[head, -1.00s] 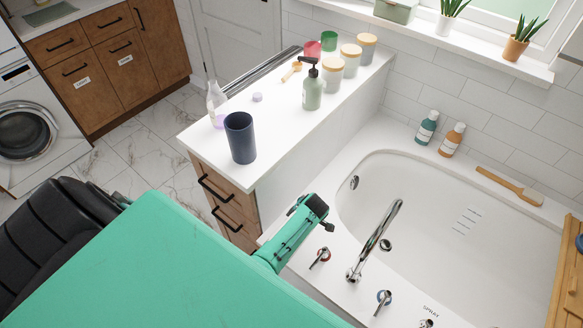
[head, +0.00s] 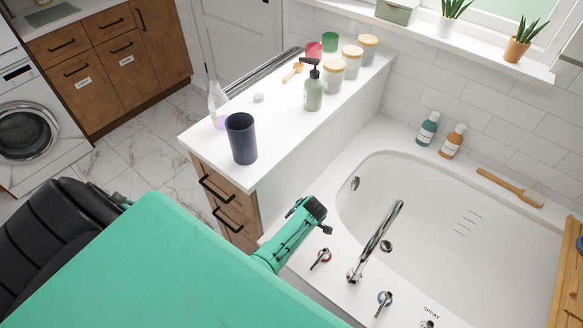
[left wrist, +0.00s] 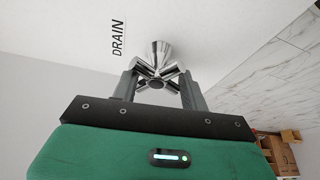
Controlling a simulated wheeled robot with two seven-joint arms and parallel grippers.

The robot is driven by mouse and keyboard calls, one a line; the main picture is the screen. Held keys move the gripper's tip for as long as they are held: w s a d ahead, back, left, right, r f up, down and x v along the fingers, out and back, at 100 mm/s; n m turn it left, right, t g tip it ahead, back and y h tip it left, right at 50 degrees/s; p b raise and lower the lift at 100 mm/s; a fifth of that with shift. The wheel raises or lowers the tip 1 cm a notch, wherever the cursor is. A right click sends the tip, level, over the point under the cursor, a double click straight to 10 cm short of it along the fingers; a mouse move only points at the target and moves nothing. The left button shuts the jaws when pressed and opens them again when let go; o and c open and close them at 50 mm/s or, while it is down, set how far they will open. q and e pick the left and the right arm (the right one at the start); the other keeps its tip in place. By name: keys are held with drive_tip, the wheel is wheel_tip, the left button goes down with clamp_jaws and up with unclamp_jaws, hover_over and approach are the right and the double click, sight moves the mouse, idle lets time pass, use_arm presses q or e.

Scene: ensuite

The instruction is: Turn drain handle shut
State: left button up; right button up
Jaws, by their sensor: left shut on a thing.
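The drain handle (left wrist: 160,54) is a chrome cross-shaped knob on a white surface, beside the printed word DRAIN (left wrist: 118,38) in the left wrist view. My left gripper (left wrist: 157,82) is shut on it, with one dark finger on each side of the cross arms. In the head view my left gripper (head: 313,208) is at the tub's near left corner, by the side of the counter. The handle is hidden there behind the gripper and wrist. My right gripper is not in view.
Close by on the tub rim are a red-ringed tap handle (head: 320,260), the tall chrome spout (head: 375,243), a blue-ringed handle (head: 384,300) and the spray handle (head: 429,323). The white counter (head: 280,128) with bottles and jars stands behind the gripper. The tub (head: 440,235) is empty.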

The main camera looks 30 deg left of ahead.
use_arm(q)
drive_tip(key=shift+w+d+r, duration=0.15)
drive_tip(key=shift+w+d, duration=0.05)
drive_tip(key=m+t+p, duration=0.1)
drive_tip(key=m+p, duration=0.1)
drive_tip(key=m, duration=0.1)
drive_tip(key=shift+r, duration=0.15)
drive_tip(key=m+t+p, duration=0.1)
drive_tip(key=m, duration=0.2)
drive_tip(key=shift+w+h, duration=0.1)
drive_tip(key=shift+h, duration=0.3)
drive_tip(key=shift+m+t+p, duration=0.5)
drive_tip(key=shift+m+p, duration=0.2)
drive_tip(key=shift+m, duration=0.2)
drive_tip(key=shift+c, duration=0.8)
drive_tip(key=shift+o, duration=0.2)
drive_tip(key=m+t+h+p, duration=0.1)
drive_tip(key=m, duration=0.2)
drive_tip(key=shift+w+a+m+p, duration=0.1)
drive_tip(key=shift+m+p, duration=0.2)
drive_tip(key=shift+p, duration=0.05)
drive_tip(key=o, duration=0.4)
drive_tip(key=shift+w+a+r+m+t+h+p, duration=0.1)
drive_tip(key=shift+m+t+h+p, duration=0.2)
drive_tip(key=shift+m, duration=0.6)
drive_tip(key=shift+a+m+t+h+p, duration=0.1)
drive_tip(key=shift+m+h+p, duration=0.3)
drive_tip(key=shift+m, duration=0.5)
drive_tip(key=shift+c, duration=0.2)
